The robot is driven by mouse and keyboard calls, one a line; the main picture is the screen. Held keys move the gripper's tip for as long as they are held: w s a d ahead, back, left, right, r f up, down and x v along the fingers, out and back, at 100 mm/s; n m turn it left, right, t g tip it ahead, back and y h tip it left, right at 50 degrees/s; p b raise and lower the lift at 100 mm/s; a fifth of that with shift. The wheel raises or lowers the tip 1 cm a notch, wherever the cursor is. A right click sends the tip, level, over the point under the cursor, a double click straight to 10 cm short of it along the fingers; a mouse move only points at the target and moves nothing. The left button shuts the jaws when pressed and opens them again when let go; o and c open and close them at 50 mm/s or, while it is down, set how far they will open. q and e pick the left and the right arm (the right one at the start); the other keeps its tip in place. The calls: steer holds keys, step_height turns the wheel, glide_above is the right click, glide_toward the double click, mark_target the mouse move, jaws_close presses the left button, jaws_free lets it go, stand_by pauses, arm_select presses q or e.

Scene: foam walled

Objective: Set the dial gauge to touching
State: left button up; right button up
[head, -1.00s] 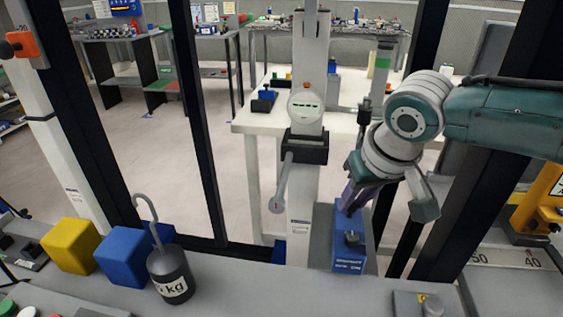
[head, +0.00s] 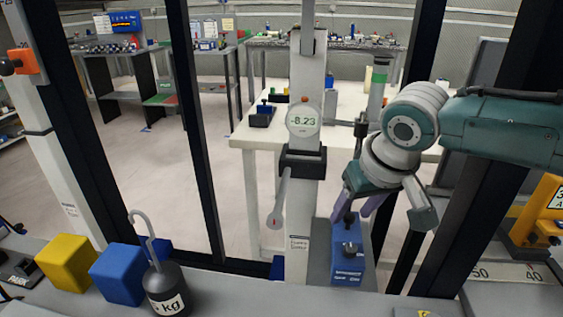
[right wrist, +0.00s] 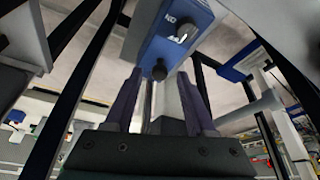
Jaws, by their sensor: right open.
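The dial gauge (head: 304,121) has a round pale face reading -8.23 and sits on a white upright column, above a black clamp block (head: 303,161). A grey arm with a round end (head: 275,221) hangs from the clamp's left side. A blue box (head: 347,268) with a black knob (head: 349,247) stands right of the column's foot. My right gripper (head: 352,212) is open, with its purple fingers pointing down just above the blue box. In the right wrist view, the blue box (right wrist: 160,45) and dark knobs show beyond the spread fingers (right wrist: 158,76). My left gripper is not in view.
A dark kilogram weight with a hook (head: 168,289), a blue cube (head: 118,274) and a yellow cube (head: 68,262) stand on the grey bench at left. Dark frame posts (head: 196,130) rise on both sides. A white table (head: 250,133) stands behind the column.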

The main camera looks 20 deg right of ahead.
steer(key=p+v, duration=0.2)
steer(key=v, duration=0.7)
steer(key=shift+r+p, duration=0.2)
steer(key=shift+p, duration=0.2)
